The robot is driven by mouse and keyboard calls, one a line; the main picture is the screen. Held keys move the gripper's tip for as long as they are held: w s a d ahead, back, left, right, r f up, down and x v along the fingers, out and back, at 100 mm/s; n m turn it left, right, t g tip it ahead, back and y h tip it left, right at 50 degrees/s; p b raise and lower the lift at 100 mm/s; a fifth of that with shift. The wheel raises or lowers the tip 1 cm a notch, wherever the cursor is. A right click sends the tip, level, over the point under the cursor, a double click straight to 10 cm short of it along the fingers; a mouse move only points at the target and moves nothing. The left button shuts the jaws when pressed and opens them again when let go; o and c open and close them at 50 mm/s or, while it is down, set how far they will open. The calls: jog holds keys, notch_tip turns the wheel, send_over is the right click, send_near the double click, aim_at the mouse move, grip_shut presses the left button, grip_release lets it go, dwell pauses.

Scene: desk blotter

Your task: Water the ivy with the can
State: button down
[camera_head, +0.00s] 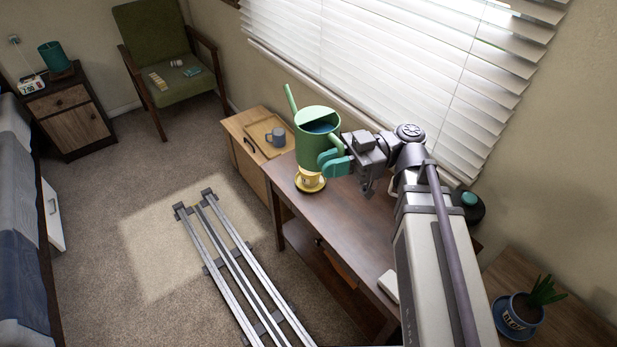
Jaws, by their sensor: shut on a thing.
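A green watering can (310,151) hangs upright in the air over the far end of the dark wooden desk (345,212). Its thin spout points up and to the left, and blue water shows in its open top. My gripper (333,162), with teal fingers, is shut on the can's right side, at the handle. A yellow pot or cup on a yellow saucer (311,185) stands on the desk below the can, its upper part hidden. A spiky green plant (543,292) in a blue pot (522,312) stands at the lower right. I cannot make out an ivy.
A grey mug (277,137) sits on a light wooden cabinet (249,122) beyond the desk. A dark round object with a teal top (468,199) is behind my arm. Window blinds (400,70) rise close behind the desk. Rails (235,265) run along the open carpet.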

jog(key=w+a+f+m+t+y+b, duration=0.1)
jog(key=w+a+f+t+b, duration=0.1)
jog(key=f+b, duration=1.25)
jog(key=w+a+f+m+t+b, duration=0.1)
jog(key=w+a+f+b, duration=0.1)
jog(key=f+b, duration=1.3)
jog(key=w+a+f+m+t+b, duration=0.1)
jog(key=w+f+m+t+b, duration=0.3)
jog(key=w+f+t+b, duration=0.1)
notch_tip(320, 180, down, 3)
jog(key=shift+w+r+t, duration=0.2)
jog(key=shift+w+t, duration=0.25)
jog(key=shift+t, duration=0.35)
jog(key=shift+w+a+m, duration=0.1)
jog(key=shift+m, duration=0.2)
jog(key=shift+w+f+m, duration=0.2)
jog(key=shift+w+m, duration=0.25)
jog(key=shift+m, duration=0.35)
jog(key=shift+w+r+m+g+h+p, duration=0.2)
jog(key=shift+w+r+m+p, duration=0.4)
jog(key=shift+r+p, duration=0.25)
jog(key=shift+w+r+m+g+h+p, duration=0.1)
jog(key=shift+w+r+m+h+p, duration=0.1)
jog(key=shift+w+r+m+p, duration=0.6)
jog(key=shift+s+f+n, duration=0.1)
jog(key=shift+s+n, duration=0.15)
jog(key=shift+n, duration=0.05)
